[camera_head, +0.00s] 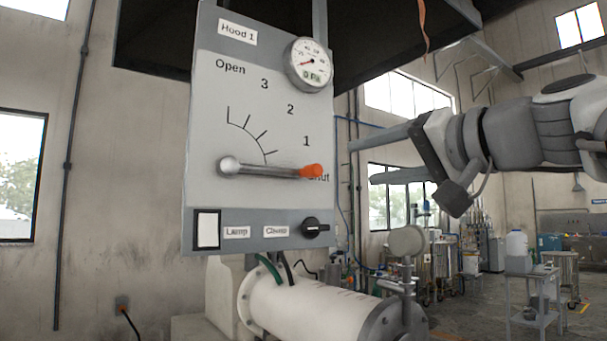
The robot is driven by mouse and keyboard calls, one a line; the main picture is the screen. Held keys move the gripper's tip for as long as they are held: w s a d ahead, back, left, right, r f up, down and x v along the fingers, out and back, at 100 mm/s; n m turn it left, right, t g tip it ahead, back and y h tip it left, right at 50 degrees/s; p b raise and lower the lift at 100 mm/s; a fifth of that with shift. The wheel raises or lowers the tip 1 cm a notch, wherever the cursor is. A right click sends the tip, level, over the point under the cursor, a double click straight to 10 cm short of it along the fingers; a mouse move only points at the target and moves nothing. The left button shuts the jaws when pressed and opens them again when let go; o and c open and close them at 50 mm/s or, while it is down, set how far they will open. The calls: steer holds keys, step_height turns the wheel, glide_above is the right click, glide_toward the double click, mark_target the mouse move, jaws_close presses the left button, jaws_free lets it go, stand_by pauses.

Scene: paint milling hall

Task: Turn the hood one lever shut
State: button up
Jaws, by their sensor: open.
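The Hood 1 panel (212,120) stands upright at the centre left. Its scale runs from Open at the upper left through 3, 2 and 1 to Shut at the lower right. The lever (270,170) has a round pivot at its left end and an orange tip (312,171). It lies nearly level, with the tip over the start of the word Shut. My gripper (360,163) is right of the panel, fingers pointing left. It is open and empty, apart from the lever.
A round gauge (309,64) sits at the panel's top right. A lamp switch (207,230) and a black knob (315,228) are along its bottom. A white cylinder (305,305) lies below. A grey cart (532,275) stands farther back at right.

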steer(key=shift+v, duration=1.6)
steer(key=s+f+g+h, duration=0.3)
steer(key=s+f, duration=0.1)
steer(key=f, duration=1.1)
steer(key=s+d+f+n+g+h, duration=0.1)
steer(key=s+f+g+h, duration=0.2)
steer(key=f, duration=1.3)
steer(key=s+f+n+g+h, duration=0.1)
steer(key=s+f+g+h, duration=0.2)
steer(key=f, duration=1.2)
steer(key=s+h, duration=0.1)
steer(key=s, duration=0.2)
steer(key=shift+d+f, duration=0.15)
steer(key=shift+f, duration=0.05)
